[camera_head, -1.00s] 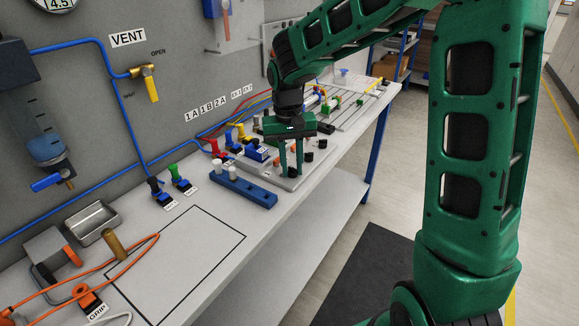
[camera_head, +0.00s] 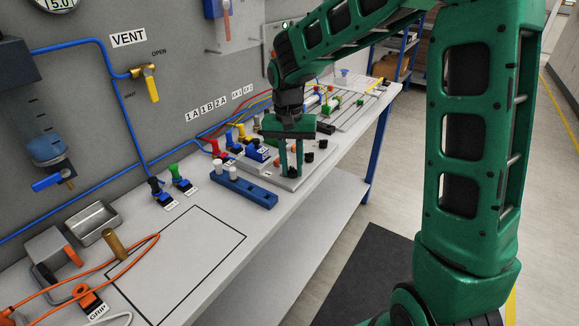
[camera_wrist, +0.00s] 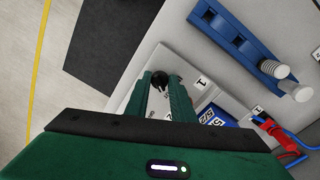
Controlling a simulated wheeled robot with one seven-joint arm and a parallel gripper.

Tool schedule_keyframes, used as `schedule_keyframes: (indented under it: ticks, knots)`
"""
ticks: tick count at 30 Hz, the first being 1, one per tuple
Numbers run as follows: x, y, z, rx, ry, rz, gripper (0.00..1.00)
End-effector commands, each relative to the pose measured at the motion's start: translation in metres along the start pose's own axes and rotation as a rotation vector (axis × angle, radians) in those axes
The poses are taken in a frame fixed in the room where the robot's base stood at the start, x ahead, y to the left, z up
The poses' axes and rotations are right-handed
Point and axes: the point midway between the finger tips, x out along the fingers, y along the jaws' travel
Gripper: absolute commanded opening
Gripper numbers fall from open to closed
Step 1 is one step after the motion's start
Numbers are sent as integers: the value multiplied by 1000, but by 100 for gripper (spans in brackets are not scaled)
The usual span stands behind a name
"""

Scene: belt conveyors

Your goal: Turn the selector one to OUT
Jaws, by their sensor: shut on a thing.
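My gripper (camera_head: 291,172) points down over the grey panel plate on the bench, with its green fingers closed around a small black selector knob. In the wrist view the black knob (camera_wrist: 160,80) shows at the tips of the two fingers (camera_wrist: 165,90). A label "1" (camera_wrist: 201,83) lies beside it, so it appears to be selector one. The fingers cover part of the knob and its markings, so I cannot read which position it points to. Other black knobs (camera_head: 309,157) stand to the right on the same plate.
A blue block (camera_head: 242,188) with white pegs lies left of the plate. Coloured valves (camera_head: 181,180) and hoses line the back of the bench. A metal tray (camera_head: 92,223) and an outlined empty area (camera_head: 185,262) are at the front left.

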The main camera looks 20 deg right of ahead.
Motion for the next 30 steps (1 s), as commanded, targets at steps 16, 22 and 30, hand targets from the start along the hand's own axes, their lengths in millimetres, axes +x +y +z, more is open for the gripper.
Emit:
schedule_keyframes:
  ticks: [16,22,30]
  knots:
    - [-8,0,0,0,2,-1,41]
    - [-40,-1,0,0,3,-1,41]
    - [-87,-1,0,-1,2,-1,41]
